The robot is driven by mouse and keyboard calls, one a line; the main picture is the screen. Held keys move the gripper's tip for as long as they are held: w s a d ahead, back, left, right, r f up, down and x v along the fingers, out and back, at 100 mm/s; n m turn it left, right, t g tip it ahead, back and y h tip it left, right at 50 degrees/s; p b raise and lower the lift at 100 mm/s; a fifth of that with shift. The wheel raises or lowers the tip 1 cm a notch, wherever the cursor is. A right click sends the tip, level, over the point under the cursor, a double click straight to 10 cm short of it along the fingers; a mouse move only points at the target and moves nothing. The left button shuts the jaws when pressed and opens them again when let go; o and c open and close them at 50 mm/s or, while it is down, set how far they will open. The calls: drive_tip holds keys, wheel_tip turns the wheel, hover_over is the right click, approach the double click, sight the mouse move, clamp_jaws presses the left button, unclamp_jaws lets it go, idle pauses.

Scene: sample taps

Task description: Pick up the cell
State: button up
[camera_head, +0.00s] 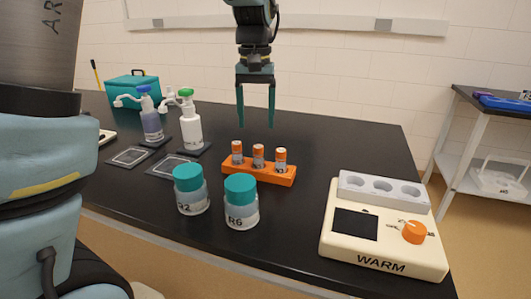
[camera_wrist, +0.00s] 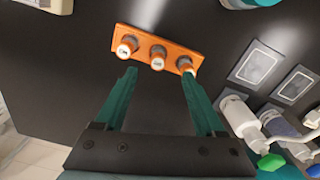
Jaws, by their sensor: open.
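The wrist view shows the same rack (camera_wrist: 172,43) from above, with the cell tops (camera_wrist: 127,46) (camera_wrist: 158,58) (camera_wrist: 184,64) facing the camera. My gripper (camera_head: 256,124) is open and empty, pointing down above and behind the rack in the head view. In the wrist view its fingertips (camera_wrist: 159,73) appear just below the row of cells, apart from them.
Two teal-lidded jars (camera_head: 190,190) (camera_head: 241,203) stand in front of the rack. A cream WARM device (camera_head: 385,240) with a grey block of three wells (camera_head: 383,190) is at right. Pump bottles (camera_head: 191,126) and framed flat pads (camera_head: 131,156) are at left. The table's back right is clear.

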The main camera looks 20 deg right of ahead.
sight(258, 146)
drive_tip(key=shift+w+d+f, duration=0.1)
drive_tip(key=shift+w+d, duration=0.05)
drive_tip(key=shift+d, duration=0.25)
wheel_tip(258, 146, down, 5)
drive_tip(key=shift+f, duration=0.1)
drive_tip(key=shift+w+f+p, duration=0.2)
drive_tip(key=shift+f+p, duration=0.7)
drive_tip(key=shift+f, duration=1.75)
drive_tip(key=shift+c, duration=0.4)
clamp_jaws()
drive_tip(key=shift+r, duration=0.1)
